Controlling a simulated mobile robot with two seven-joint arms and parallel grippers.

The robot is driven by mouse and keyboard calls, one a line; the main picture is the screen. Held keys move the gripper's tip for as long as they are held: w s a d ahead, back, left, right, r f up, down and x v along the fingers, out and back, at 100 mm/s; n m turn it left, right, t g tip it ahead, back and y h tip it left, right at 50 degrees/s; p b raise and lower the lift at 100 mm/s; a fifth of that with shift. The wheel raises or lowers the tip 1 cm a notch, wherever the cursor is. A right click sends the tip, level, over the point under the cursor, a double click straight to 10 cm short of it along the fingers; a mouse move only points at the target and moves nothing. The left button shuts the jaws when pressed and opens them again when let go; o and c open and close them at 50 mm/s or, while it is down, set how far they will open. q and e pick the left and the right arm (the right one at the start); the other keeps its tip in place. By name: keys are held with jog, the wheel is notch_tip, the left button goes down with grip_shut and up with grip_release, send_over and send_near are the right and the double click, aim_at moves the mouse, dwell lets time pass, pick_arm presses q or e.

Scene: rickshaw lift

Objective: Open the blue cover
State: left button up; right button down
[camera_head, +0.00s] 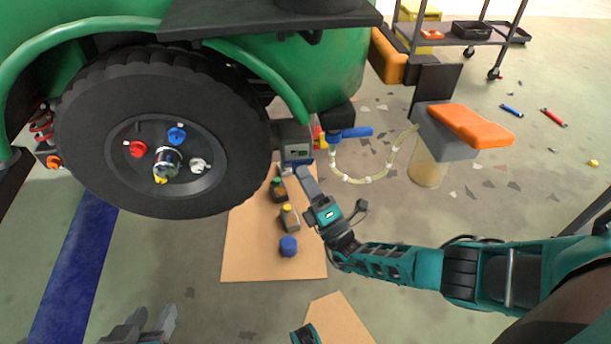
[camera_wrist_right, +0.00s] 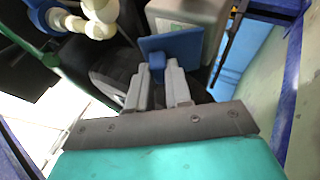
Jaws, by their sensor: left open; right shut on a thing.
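The blue cover (camera_wrist_right: 180,44) is a flat blue panel on a grey box in the right wrist view, standing tilted out from the box. The grey box (camera_head: 296,152) hangs beside the large black wheel in the head view. My right gripper (camera_wrist_right: 157,84) is shut on a small blue tab at the cover's edge. In the head view the right gripper (camera_head: 301,172) reaches up to the box's lower side and hides part of the cover. My left gripper (camera_head: 153,320) is open and empty at the bottom left, away from the box.
The black wheel (camera_head: 165,130) and green body (camera_head: 320,60) crowd the left and top. A blue valve handle (camera_head: 356,132) with a pale hose (camera_head: 395,155) is right of the box. Small bottles (camera_head: 289,218) and a blue cap (camera_head: 289,247) stand on cardboard (camera_head: 250,255) below.

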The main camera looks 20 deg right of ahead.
dwell(0.4)
jog(key=c, duration=1)
grip_release()
jog(key=shift+c, duration=0.2)
jog(key=shift+f, duration=0.1)
jog(key=v, duration=1.2)
